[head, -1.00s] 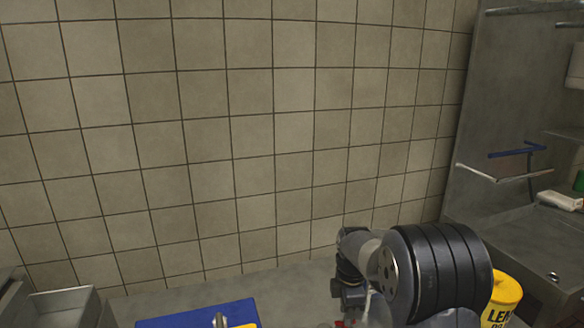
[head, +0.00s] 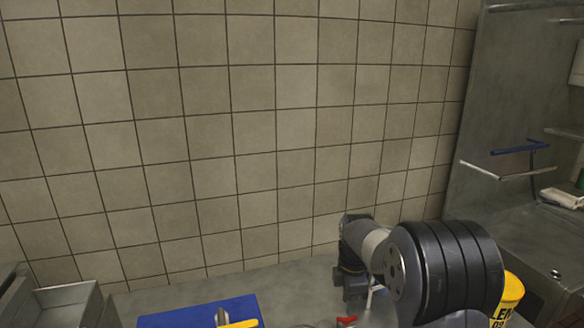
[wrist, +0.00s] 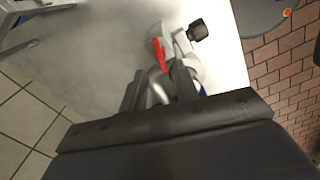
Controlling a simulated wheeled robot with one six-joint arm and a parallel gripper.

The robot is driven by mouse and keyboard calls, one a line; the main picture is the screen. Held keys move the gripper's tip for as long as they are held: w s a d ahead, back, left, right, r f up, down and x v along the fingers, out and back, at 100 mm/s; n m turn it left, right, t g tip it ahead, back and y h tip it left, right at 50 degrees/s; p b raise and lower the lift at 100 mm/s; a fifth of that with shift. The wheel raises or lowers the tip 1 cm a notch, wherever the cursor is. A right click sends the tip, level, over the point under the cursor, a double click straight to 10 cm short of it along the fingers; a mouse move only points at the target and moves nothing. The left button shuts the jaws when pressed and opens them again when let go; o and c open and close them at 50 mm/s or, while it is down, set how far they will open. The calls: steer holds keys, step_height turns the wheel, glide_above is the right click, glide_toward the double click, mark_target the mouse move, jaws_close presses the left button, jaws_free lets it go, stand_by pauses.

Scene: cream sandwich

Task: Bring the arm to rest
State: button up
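My arm (head: 435,268) reaches up from the bottom right of the head view, its black ringed joint in front and a grey link bent behind it. My gripper (wrist: 158,98) is partly seen in the wrist view, behind a broad dark part of my arm that fills the lower half. Two dark finger-like shapes stand near the middle, with a grey form between them. Whether they are apart or closed on anything is unclear. The fingertips do not show in the head view.
A blue board (head: 185,314) with a yellow-handled tool (head: 238,324) lies at bottom centre-left. A yellow can (head: 511,294) stands right beside my arm. A metal container (head: 68,304) is at bottom left. A tiled wall (head: 230,130) closes the back; a metal shelf unit (head: 510,95) stands right.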

step_height(320, 180, up, 6)
step_height(320, 180, down, 10)
steer(key=shift+s+f, duration=0.1)
steer(key=shift+f, duration=0.15)
steer(key=shift+m, duration=0.3)
steer(key=m, duration=0.4)
steer(key=shift+m+p, duration=0.4)
steer(key=m, duration=0.5)
steer(key=shift+r, duration=0.1)
